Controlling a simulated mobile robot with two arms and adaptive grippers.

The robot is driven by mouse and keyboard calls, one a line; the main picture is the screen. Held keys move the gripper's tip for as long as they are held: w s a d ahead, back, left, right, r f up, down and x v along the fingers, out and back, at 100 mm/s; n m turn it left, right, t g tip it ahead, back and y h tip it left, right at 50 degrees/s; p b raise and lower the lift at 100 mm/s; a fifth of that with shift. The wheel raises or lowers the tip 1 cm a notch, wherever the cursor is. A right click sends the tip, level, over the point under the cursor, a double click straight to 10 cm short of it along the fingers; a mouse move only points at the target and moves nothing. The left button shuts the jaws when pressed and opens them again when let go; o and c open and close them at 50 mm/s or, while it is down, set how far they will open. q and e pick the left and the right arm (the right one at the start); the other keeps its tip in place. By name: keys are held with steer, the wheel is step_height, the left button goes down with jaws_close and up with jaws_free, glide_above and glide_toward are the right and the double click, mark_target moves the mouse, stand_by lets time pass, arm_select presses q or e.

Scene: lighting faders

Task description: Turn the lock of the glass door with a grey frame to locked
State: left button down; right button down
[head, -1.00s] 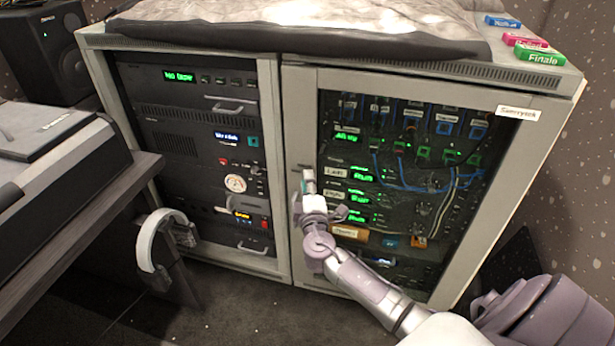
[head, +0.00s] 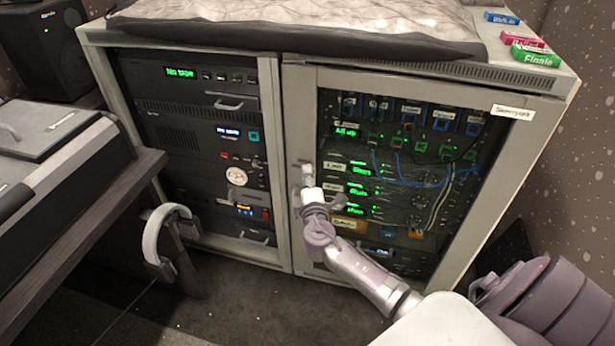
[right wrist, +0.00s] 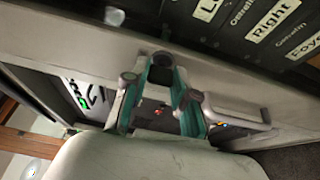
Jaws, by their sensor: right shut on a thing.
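The glass door (head: 400,180) with its grey frame (head: 302,120) is the right-hand door of the rack cabinet, and it looks closed. My right gripper (head: 307,172) is at the left upright of this frame, about halfway up. It is shut on the lock, which its fingers largely hide. In the right wrist view, the teal-lined fingers (right wrist: 160,85) meet the pale frame (right wrist: 230,72), and I cannot make out the lock's angle. My left gripper is not in view.
An open-fronted rack bay (head: 200,150) is left of the door. A desk with a console (head: 60,170) stands at the left, with white headphones (head: 152,240) hanging beside it. A dark padded cover (head: 300,35) and small labelled boxes (head: 537,55) lie on top.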

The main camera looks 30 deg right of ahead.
steer(key=c, duration=0.9)
jaws_free()
steer(key=v, duration=1.2)
steer(key=shift+f, duration=0.1)
